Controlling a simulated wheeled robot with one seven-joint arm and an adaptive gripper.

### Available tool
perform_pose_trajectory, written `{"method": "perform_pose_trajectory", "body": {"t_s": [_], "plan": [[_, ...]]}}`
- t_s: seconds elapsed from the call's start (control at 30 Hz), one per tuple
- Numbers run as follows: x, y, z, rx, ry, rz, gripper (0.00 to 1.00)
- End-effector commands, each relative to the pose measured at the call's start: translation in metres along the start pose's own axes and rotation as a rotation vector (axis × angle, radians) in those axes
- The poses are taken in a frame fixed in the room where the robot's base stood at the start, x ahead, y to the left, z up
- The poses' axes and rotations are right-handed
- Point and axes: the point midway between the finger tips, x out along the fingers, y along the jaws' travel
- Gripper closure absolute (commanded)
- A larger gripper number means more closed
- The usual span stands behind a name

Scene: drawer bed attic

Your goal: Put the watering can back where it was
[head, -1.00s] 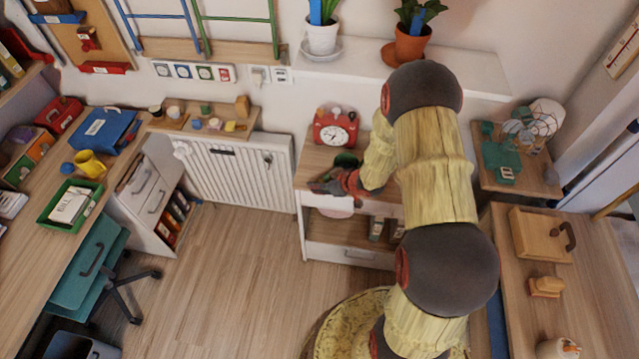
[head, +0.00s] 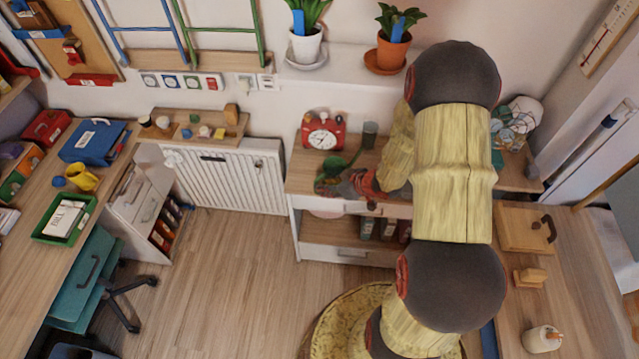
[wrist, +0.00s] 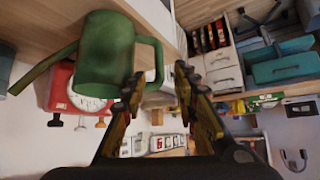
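The green watering can (head: 336,166) is by the low wooden cabinet top (head: 308,160), in front of the red clock (head: 323,131). My gripper (head: 340,188) is beside it and hides part of it in the head view. In the wrist view the can (wrist: 105,55) shows close up, with its spout to the left and its handle to the right. There my gripper (wrist: 160,85) has its fingers apart. The handle lies in the gap between them, and I see no finger closed on it. Whether the fingers touch it I cannot tell.
A grey cup (head: 369,135) stands behind my gripper. Two potted plants, in a white pot (head: 305,46) and a terracotta pot (head: 387,52), stand on the white ledge (head: 340,78) above. A radiator (head: 230,178) is left of the cabinet. The floor (head: 235,250) in front is clear.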

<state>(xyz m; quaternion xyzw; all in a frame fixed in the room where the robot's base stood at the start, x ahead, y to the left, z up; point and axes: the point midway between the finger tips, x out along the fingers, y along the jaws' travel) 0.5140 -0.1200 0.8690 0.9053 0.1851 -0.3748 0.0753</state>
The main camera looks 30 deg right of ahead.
Motion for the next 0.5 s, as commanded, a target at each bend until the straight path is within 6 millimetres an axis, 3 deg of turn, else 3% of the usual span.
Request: {"method": "perform_pose_trajectory", "body": {"t_s": [0.17, 0.27, 0.37, 0.5], "plan": [[-0.013, 0.003, -0.004, -0.005, -0.004, 0.014, 0.71], [-0.024, 0.016, -0.021, -0.025, -0.025, 0.071, 0.71], [-0.049, 0.037, -0.056, -0.050, -0.064, 0.188, 0.71], [-0.113, 0.051, -0.114, -0.035, -0.128, 0.378, 0.71]]}}
